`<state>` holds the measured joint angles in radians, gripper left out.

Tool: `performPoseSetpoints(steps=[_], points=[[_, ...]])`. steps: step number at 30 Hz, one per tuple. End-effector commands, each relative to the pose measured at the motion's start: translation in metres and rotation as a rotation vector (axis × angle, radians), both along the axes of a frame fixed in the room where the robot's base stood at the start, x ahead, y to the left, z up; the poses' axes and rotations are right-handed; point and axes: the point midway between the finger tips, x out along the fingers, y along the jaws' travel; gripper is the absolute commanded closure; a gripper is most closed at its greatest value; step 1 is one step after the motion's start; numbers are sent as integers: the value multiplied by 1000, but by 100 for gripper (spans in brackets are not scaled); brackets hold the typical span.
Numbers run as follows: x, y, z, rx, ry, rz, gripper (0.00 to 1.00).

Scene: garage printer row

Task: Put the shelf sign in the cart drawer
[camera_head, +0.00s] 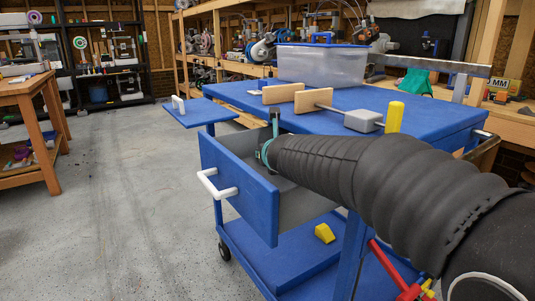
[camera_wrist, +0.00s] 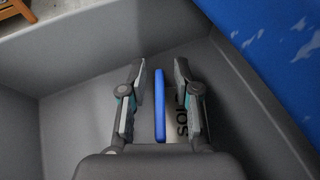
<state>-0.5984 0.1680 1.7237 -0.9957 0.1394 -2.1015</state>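The shelf sign (camera_wrist: 160,106) shows in the wrist view as a thin blue edge with a pale face bearing dark letters, partly hidden by my gripper. It stands inside the grey-lined cart drawer (camera_wrist: 85,85), between my fingers. My gripper (camera_wrist: 159,85) points down into the drawer with its fingers spread and gaps beside the sign. In the head view the drawer (camera_head: 238,190) is pulled out, with a blue front and white handle. My gripper (camera_head: 268,150) reaches over its front part there; the sign is hidden.
The blue cart top (camera_head: 430,115) holds a clear bin (camera_head: 322,66), wooden blocks, a grey tool and a yellow cylinder (camera_head: 394,117). A side shelf (camera_head: 195,112) juts left. A yellow wedge (camera_head: 324,233) lies on the lower shelf. The floor at left is clear.

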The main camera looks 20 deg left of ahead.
Motion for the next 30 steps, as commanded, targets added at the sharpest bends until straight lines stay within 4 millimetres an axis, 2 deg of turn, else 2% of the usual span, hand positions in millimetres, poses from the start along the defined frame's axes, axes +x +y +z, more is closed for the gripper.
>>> performPoseSetpoints(steps=[4,7,21,30], points=[[0,0,4,0,0,0,69],[-7,-3,7,1,-1,1,69],[-75,-38,40,0,-1,0,69],[-98,-49,48,0,0,1,69]])
